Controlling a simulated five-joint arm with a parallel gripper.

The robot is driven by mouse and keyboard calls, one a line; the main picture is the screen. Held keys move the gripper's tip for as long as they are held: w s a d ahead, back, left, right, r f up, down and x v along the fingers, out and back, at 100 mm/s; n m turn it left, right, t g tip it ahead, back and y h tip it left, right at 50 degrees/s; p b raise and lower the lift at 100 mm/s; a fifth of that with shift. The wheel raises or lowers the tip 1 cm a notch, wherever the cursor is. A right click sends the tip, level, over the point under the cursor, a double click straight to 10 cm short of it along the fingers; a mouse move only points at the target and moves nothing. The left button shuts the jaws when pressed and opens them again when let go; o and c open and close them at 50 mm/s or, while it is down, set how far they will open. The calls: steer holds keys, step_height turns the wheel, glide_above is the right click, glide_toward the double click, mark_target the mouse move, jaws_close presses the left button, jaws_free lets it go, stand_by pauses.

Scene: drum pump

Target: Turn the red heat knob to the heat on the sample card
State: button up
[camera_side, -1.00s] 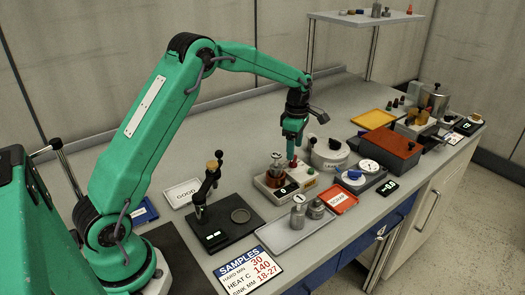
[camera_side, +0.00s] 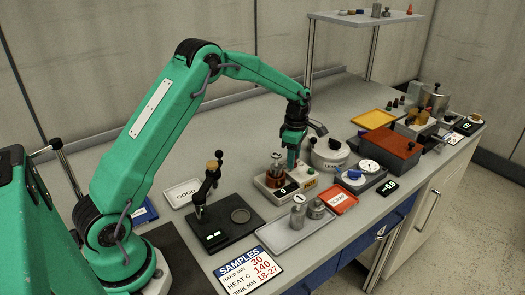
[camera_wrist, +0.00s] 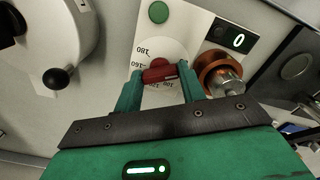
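The red heat knob (camera_wrist: 160,72) is a short bar on a white dial with numbers that appear upside down in the wrist view; 180 and 160 can be read. My gripper (camera_wrist: 159,76) is down over the knob, one finger at each end of the bar. Whether the fingers press on it is not clear. In the side view my gripper (camera_side: 291,163) hides the knob on the heater unit (camera_side: 272,193). The sample card (camera_side: 248,266) at the front reads HARD MIN 30, HEAT C 140, SINK MM 18-27.
A green button (camera_wrist: 158,12), a lit display (camera_wrist: 238,41) showing 0 and a copper-coloured cup (camera_wrist: 212,68) sit close around the dial. A round pale pot (camera_side: 329,154) stands right beside my gripper. A metal tray (camera_side: 284,236) lies in front.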

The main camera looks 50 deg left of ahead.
steer(key=shift+m, duration=0.4)
steer(key=m, duration=2.3)
steer(key=shift+a, duration=0.1)
steer(key=m, duration=0.4)
steer(key=shift+r, duration=0.1)
steer(key=shift+m, duration=2)
